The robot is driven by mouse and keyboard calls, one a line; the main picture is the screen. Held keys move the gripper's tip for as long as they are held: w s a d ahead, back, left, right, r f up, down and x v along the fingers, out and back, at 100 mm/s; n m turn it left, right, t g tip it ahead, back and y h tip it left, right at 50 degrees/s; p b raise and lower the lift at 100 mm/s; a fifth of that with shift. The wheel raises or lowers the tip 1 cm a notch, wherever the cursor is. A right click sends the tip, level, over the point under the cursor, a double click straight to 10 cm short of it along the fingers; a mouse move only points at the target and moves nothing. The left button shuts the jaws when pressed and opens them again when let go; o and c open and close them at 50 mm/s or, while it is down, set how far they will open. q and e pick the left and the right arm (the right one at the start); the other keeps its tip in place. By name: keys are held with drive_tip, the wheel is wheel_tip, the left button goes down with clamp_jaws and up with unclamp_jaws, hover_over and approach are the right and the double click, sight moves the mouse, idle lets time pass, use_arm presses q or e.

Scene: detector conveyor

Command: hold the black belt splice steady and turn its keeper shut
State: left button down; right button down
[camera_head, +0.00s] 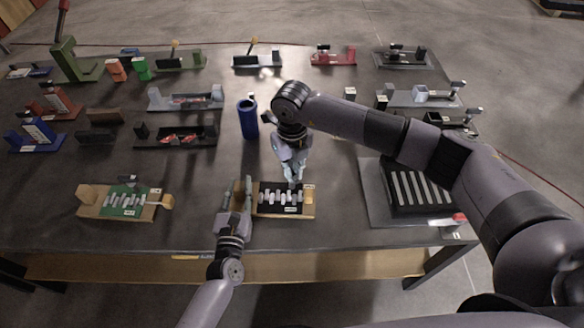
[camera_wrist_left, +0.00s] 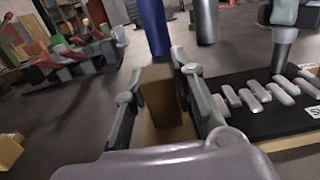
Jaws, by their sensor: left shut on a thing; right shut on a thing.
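The black belt splice (camera_head: 281,210) lies on a wooden base near the table's front edge, with a row of pale metal bars across it. It also shows at the right of the left wrist view (camera_wrist_left: 290,118). My left gripper (camera_head: 238,190) is shut on the wooden block (camera_wrist_left: 163,100) at the splice's left end. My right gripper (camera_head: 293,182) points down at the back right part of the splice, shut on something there. The keeper is probably what it grips, but the fingers hide it.
A similar green splice (camera_head: 122,203) on a wooden base stands to the left. A blue cylinder (camera_head: 248,122) stands upright behind my grippers. A grey tray with a slotted black part (camera_head: 368,200) lies to the right. Several coloured fixtures line the back and left of the table.

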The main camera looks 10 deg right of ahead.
drive_tip(key=m, duration=0.6)
idle(0.6)
drive_tip(key=c, duration=1.7)
unclamp_jaws()
drive_tip(key=shift+r, duration=0.1)
wheel_tip(320, 180, up, 12)
use_arm(q)
drive_tip(key=c, duration=1.3)
unclamp_jaws()
